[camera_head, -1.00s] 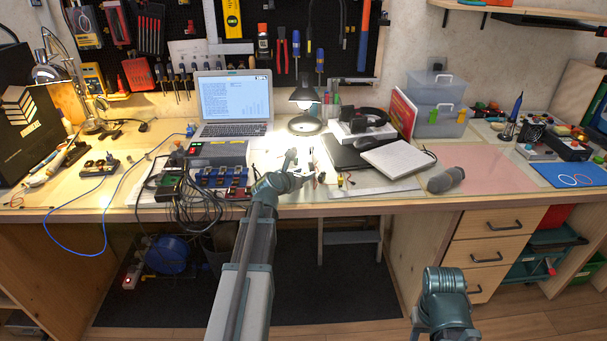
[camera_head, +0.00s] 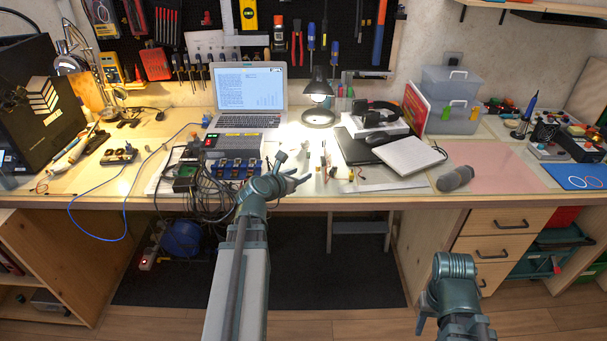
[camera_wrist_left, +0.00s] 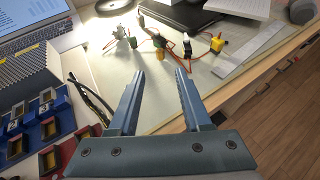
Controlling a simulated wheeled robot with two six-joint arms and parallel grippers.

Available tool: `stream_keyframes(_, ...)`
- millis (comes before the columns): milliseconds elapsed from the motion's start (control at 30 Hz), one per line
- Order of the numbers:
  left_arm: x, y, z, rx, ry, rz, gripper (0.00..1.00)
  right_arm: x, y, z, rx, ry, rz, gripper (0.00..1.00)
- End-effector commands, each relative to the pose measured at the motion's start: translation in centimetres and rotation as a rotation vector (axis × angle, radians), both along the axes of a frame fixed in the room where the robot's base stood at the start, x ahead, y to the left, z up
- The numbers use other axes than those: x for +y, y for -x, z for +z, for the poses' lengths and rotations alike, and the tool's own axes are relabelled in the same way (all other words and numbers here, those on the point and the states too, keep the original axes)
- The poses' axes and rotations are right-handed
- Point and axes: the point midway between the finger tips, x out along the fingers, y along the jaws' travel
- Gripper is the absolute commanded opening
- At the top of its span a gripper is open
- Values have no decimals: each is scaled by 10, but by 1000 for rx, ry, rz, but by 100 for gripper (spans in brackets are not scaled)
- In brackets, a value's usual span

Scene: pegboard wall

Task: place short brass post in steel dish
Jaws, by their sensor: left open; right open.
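My left gripper (camera_head: 293,170) is open over the front part of the workbench, in front of the lamp. In the left wrist view its two fingers (camera_wrist_left: 160,76) are apart with only bare mat between them. Beyond the fingertips lie several small parts with red wires, among them a small orange-yellow piece (camera_wrist_left: 159,41) and a yellow block (camera_wrist_left: 217,44). I cannot tell whether any of these is the short brass post. I cannot make out the steel dish in either view.
A power unit with black cables (camera_head: 231,143) and blue modules (camera_head: 238,168) stand left of my left gripper. A lamp (camera_head: 318,116), laptop (camera_head: 250,92), white notebook (camera_head: 409,157) and grey cylinder (camera_head: 455,178) are on the bench. The pink mat (camera_head: 500,168) is mostly clear.

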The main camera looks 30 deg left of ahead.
Motion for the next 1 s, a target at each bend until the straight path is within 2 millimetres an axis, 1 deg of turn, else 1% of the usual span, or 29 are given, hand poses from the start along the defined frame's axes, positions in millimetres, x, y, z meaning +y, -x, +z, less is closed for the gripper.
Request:
stream_keyframes(167, 0, 0, 0, 0, -1, 0, 48, 0, 0, 0, 0, 0, 0, 48)
stream_keyframes(233, -6, -1, -2, 10, -20, -22, 48, 0, 0, 0, 0, 0, 0, 48)
stream_keyframes(267, -13, -3, -4, 19, -44, -47, 48, 0, 0, 0, 0, 0, 0, 48)
stream_keyframes(333, -40, -6, -13, 59, -141, -151, 48, 0, 0, 0, 0, 0, 0, 48)
stream_keyframes(367, -57, -7, -18, 81, -200, -217, 48, 0, 0, 0, 0, 0, 0, 48)
stream_keyframes(400, -82, -8, -26, 113, -296, -321, 48, 0, 0, 0, 0, 0, 0, 48)
stream_keyframes(467, -122, -5, -41, 159, -457, -503, 48, 0, 0, 0, 0, 0, 0, 48)
stream_keyframes(500, -149, -1, -51, 185, -569, -632, 48, 0, 0, 0, 0, 0, 0, 48)
stream_keyframes(567, -186, 9, -66, 214, -737, -834, 48, 0, 0, 0, 0, 0, 0, 48)
stream_keyframes(600, -209, 18, -76, 227, -852, -973, 48, 0, 0, 0, 0, 0, 0, 48)
stream_keyframes(667, -243, 35, -90, 233, -1025, -1200, 48, 0, 0, 0, 0, 0, 0, 48)
stream_keyframes(700, -263, 48, -99, 229, -1141, -1356, 48, 0, 0, 0, 0, 0, 0, 48)
stream_keyframes(767, -289, 69, -111, 212, -1305, -1596, 48, 0, 0, 0, 0, 0, 0, 48)
stream_keyframes(800, -303, 84, -118, 191, -1406, -1753, 48, 0, 0, 0, 0, 0, 0, 48)
stream_keyframes(833, -313, 95, -122, 173, -1477, -1871, 48, 0, 0, 0, 0, 0, 0, 48)
stream_keyframes(900, -329, 118, -130, 120, -1618, -2129, 48, 0, 0, 0, 0, 0, 0, 48)
stream_keyframes(1000, -343, 147, -135, 34, -1760, -2452, 48, 0, 0, 0, 0, 0, 0, 48)
